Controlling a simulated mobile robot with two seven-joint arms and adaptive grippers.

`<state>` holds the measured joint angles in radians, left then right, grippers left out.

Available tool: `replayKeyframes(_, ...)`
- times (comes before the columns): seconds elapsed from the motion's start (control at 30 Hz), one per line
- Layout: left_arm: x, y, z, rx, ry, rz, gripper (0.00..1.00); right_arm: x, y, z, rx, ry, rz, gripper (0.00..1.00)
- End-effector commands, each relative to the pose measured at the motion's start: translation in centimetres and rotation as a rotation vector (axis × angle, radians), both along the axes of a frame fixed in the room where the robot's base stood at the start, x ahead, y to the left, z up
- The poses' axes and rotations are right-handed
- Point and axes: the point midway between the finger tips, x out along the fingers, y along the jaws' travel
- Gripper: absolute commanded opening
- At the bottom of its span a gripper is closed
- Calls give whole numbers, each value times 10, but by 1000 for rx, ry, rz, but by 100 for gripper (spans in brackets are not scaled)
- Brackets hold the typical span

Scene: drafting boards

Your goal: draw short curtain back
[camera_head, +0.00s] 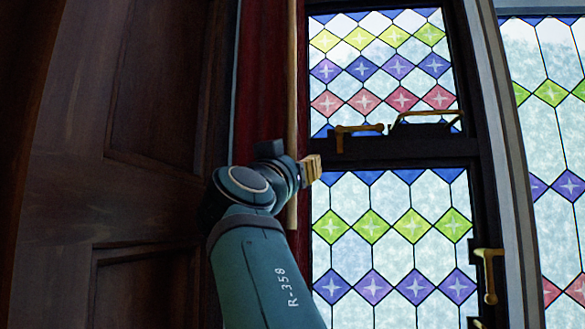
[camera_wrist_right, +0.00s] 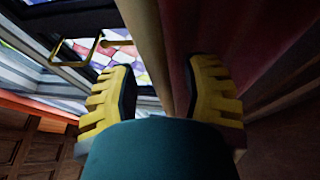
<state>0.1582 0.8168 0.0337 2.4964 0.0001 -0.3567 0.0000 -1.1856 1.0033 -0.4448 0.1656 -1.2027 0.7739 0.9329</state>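The dark red curtain (camera_head: 263,80) hangs gathered in a narrow band between the wood panelling and the stained-glass window. A pale tan vertical strip (camera_head: 292,75) runs along its right edge; I cannot tell if it is trim or a rod. My right gripper (camera_head: 312,168) is at the strip's lower part, its arm hiding the curtain below. In the right wrist view, the yellow fingers (camera_wrist_right: 162,80) are spread apart, with the tan strip (camera_wrist_right: 148,35) and red cloth (camera_wrist_right: 182,40) showing between them. Contact is unclear. My left gripper is out of view.
Dark wood panelling (camera_head: 150,100) fills the left side. The stained-glass window (camera_head: 385,70) has brass handles, one on the middle rail (camera_head: 358,130) and one lower right (camera_head: 489,270). A pale frame post (camera_head: 510,130) separates another pane (camera_head: 545,130).

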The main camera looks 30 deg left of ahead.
Motion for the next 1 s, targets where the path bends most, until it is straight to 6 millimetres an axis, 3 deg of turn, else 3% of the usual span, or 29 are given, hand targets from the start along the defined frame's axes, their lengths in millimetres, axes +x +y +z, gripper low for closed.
replayKeyframes(0.57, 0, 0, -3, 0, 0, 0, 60, 2, -3, -2, 0, 4, -1, 47)
replayKeyframes(0.73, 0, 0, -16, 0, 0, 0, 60, 10, -22, -5, 1, 5, -1, 47)
replayKeyframes(1.0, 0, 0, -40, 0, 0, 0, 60, 26, -68, -5, 1, 6, -2, 47)
